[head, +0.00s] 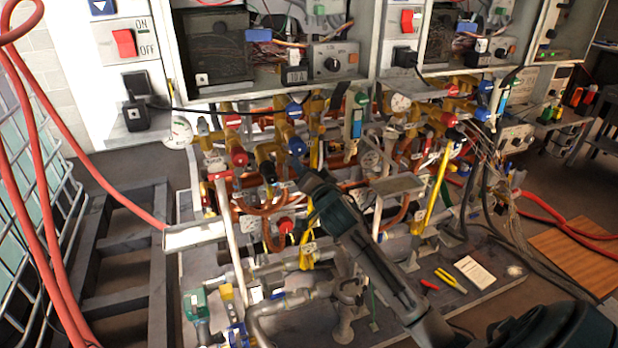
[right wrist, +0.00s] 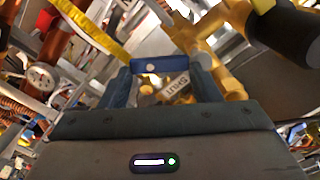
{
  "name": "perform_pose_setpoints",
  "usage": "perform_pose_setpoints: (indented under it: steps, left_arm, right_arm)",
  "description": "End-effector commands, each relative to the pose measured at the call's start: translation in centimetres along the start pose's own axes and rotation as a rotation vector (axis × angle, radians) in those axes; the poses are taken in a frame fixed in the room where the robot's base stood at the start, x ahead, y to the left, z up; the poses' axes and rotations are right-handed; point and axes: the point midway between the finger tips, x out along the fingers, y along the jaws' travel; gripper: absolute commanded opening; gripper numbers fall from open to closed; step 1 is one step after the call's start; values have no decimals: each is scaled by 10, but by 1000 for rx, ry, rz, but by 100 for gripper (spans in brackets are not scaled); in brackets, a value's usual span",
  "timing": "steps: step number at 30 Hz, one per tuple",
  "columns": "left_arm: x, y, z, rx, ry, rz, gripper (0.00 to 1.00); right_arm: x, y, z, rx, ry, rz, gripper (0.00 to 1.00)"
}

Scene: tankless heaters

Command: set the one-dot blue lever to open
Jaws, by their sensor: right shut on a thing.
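In the right wrist view a blue lever (right wrist: 152,65) with a single white dot sits between the fingertips of my right gripper (right wrist: 160,80). The fingers are shut on it, one at each side. A small printed tag (right wrist: 174,88) and brass fittings show just behind it. In the head view my right gripper (head: 310,187) reaches from the lower right into the middle of the pipework. The lever is hard to make out there, largely hidden by the gripper. My left gripper is in neither view.
Brass valves, a yellow lever (head: 438,185) and orange pipes crowd around the gripper. Open heater cabinets (head: 270,88) stand above. A red hose (head: 45,190) hangs at left. Pliers and a paper (head: 474,272) lie on the base plate at lower right.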

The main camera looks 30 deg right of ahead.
Motion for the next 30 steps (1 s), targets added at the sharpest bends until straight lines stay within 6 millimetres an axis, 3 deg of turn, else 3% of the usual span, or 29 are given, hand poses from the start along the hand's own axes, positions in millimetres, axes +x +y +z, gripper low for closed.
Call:
perform_pose_setpoints:
  steps: [1,12,21,30]
  left_arm:
    - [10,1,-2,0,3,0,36]
    - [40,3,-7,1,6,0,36]
    - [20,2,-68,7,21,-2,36]
    - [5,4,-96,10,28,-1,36]
  right_arm:
    - [0,4,6,46,1,-1,16]
    - [0,2,21,396,1,0,16]
    - [0,-2,30,637,0,-1,16]
    - [0,-6,34,781,0,1,16]
